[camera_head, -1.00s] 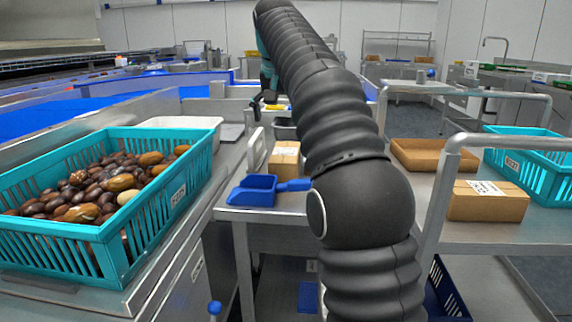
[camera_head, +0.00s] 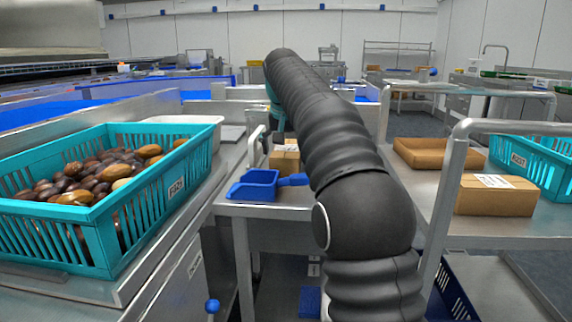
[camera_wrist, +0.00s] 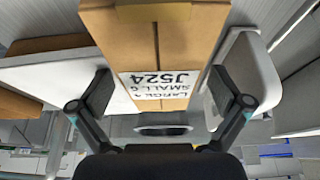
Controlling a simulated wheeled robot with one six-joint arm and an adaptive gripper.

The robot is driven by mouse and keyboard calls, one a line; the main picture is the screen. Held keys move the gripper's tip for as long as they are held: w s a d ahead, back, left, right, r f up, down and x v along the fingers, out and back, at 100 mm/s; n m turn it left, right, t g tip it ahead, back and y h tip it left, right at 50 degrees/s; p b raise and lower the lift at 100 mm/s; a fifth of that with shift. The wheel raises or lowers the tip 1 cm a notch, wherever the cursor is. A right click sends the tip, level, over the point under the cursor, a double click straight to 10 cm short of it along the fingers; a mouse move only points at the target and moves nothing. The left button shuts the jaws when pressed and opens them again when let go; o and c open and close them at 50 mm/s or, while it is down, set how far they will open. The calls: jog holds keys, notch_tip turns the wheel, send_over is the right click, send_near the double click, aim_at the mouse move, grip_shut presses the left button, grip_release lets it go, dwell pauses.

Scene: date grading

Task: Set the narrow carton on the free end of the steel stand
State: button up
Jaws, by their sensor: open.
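A narrow brown carton (camera_head: 285,160) with a white label stands on a steel stand (camera_head: 264,212), behind a blue scoop (camera_head: 254,185). In the wrist view a brown carton (camera_wrist: 150,42) with a white label reading J524 fills the middle; it appears to be the same one. My gripper (camera_wrist: 162,90) is open, with one finger on each side of the carton and a small gap at each side. I cannot tell how deep the fingers reach. In the head view my arm hides the gripper's fingers and the right part of the stand top.
A teal crate of dates (camera_head: 172,192) stands at left, a white tub (camera_head: 186,122) behind it. On the right, a steel cart (camera_head: 470,232) with an upright rail holds a wider carton (camera_head: 496,202), a brown tray (camera_head: 433,153) and another teal crate (camera_head: 534,166).

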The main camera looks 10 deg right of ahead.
jog(key=shift+f, duration=0.3)
jog(key=c, duration=1.4)
jog(key=shift+d, duration=0.1)
jog(key=shift+c, duration=1)
